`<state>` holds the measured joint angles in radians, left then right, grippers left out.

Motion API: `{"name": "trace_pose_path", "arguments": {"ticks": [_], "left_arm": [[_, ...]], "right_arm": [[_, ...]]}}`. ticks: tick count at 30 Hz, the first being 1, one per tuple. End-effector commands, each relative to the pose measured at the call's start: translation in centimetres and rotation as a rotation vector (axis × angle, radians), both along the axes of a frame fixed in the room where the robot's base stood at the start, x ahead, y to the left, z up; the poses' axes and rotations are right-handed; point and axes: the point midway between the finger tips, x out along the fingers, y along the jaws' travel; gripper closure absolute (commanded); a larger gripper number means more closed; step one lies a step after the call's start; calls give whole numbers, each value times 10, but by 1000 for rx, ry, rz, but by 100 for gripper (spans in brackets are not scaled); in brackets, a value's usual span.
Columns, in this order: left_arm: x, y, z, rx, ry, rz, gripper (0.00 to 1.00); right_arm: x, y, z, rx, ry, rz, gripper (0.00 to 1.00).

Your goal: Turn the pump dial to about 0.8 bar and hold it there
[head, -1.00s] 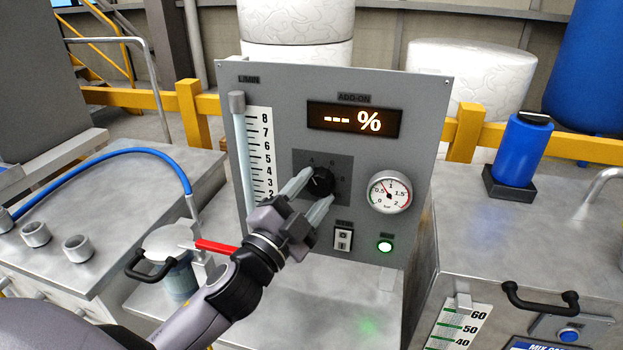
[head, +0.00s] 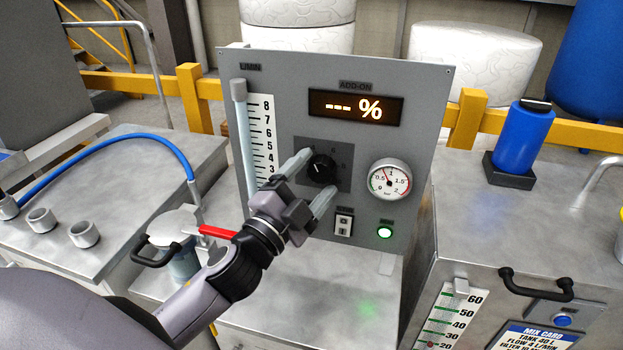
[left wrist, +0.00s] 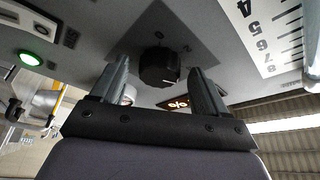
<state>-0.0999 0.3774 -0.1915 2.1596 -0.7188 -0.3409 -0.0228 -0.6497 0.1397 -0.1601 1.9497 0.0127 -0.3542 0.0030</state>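The black pump dial (head: 321,168) sits on a dark square plate on the grey panel (head: 285,80). It also shows in the left wrist view (left wrist: 158,68), between my fingers. My left gripper (head: 322,169) is open, one finger on each side of the dial. The left wrist view shows gaps between the fingers (left wrist: 161,80) and the dial. The round pressure gauge (head: 389,179) is right of the dial; its needle points between 0.5 and 1, nearer 1. My right gripper is not in view.
The display (head: 355,106) reads "--- %". A flow scale (head: 262,140) stands left of the dial. A switch (head: 343,224) and a lit green lamp (head: 385,232) are below. A red-handled valve (head: 217,231) is near my left forearm.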

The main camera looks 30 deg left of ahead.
Motion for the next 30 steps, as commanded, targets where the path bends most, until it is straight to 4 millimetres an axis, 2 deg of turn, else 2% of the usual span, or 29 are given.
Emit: {"name": "trace_pose_path", "arguments": {"ticks": [8, 21, 30], "left_arm": [[-9, 1, -4, -2, 2, 0, 26], [-60, 5, -15, -2, 2, 1, 26], [-70, 6, -15, 0, -1, 1, 26]], "right_arm": [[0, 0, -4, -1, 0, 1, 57], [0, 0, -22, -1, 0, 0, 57], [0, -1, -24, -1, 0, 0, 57]]}}
